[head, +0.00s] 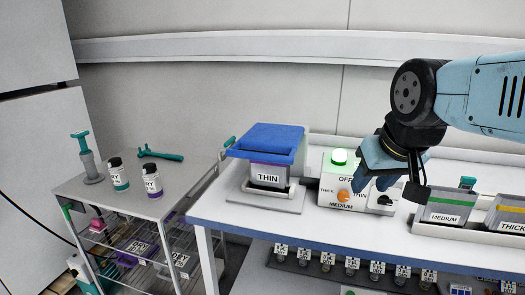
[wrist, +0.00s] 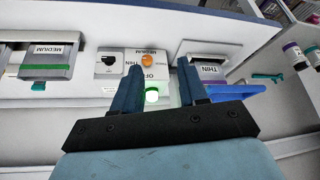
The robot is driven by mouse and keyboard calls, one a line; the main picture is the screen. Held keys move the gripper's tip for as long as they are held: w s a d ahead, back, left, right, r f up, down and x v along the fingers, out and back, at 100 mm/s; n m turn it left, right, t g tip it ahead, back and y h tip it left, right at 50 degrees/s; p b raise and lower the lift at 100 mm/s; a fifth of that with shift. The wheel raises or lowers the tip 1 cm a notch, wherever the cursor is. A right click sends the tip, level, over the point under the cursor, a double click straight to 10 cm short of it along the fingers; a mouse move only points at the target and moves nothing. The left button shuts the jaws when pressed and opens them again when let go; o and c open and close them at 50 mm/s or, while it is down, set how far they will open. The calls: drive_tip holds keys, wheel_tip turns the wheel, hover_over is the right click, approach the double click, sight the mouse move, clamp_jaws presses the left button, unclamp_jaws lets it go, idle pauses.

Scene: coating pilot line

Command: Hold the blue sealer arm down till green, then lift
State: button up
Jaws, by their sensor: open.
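The blue sealer arm (head: 266,138) lies roughly flat over a clear container labelled THIN (head: 268,174); whether it is pressed fully down I cannot tell. It also shows in the wrist view (wrist: 236,92), right of my right finger. The white control box (head: 330,184) stands to its right, with a green lamp (head: 339,157) lit on top and an orange dial (head: 344,196) among OFF, THIN, MEDIUM and THICK labels. My gripper (head: 372,168) is open and empty, in front of the control box and apart from the sealer arm. In the wrist view the fingers (wrist: 160,66) straddle the lamp.
A black knob (head: 384,200) sits on the box's right. A tray with a MEDIUM container (head: 450,208) stands farther right. A metal cart (head: 130,205) on the left carries jars, a teal tool and a plunger-like item. Labelled small items line the shelf below the bench.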

drive_tip(key=shift+w+a, duration=0.1)
drive_tip(key=shift+w, duration=0.15)
